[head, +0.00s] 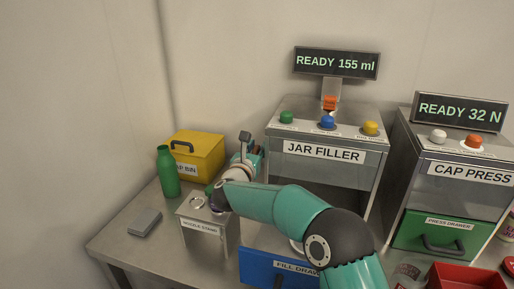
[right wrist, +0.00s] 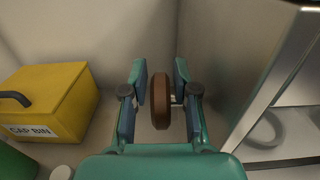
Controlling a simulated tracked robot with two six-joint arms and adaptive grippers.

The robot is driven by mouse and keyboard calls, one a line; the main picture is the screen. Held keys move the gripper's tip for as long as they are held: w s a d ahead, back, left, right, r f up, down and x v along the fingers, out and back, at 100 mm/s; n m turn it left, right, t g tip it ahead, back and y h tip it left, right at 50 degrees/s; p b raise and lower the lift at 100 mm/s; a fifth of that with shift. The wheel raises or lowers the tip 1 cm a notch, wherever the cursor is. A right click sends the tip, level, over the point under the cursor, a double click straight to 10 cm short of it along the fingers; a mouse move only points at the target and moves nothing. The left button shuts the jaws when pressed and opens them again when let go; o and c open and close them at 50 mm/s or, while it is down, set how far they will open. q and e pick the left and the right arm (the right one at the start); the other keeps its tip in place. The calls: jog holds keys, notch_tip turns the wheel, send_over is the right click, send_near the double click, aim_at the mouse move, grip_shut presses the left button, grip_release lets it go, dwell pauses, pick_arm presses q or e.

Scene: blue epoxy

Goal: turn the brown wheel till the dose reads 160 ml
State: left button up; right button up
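The jar filler (head: 330,165) stands at the back, and its display (head: 337,63) reads READY 155 ml. The brown wheel (right wrist: 161,103) shows edge-on in the right wrist view, on a short shaft at the jar filler's side. My right gripper (right wrist: 161,80) has one finger on each side of the wheel, with a narrow gap showing at each finger; it looks open around the wheel. In the head view my right gripper (head: 249,160) is left of the jar filler, and the wheel is hidden there. My left gripper is not in view.
A yellow cap bin (head: 205,153), a green bottle (head: 167,172), a nozzle stand (head: 205,229) and a grey block (head: 145,222) are at the left. The cap press (head: 465,175), reading READY 32 N, stands right. A red tray (head: 465,278) lies in front of it.

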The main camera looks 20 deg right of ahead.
grip_shut()
jog(key=shift+r+g+p, duration=0.2)
jog(key=shift+g+p, duration=0.3)
jog(key=shift+p, duration=0.05)
jog(key=shift+w+f+y, duration=0.1)
jog(key=shift+f+y, duration=0.05)
jog(key=shift+y, duration=0.25)
jog(key=shift+o, duration=0.5)
grip_release()
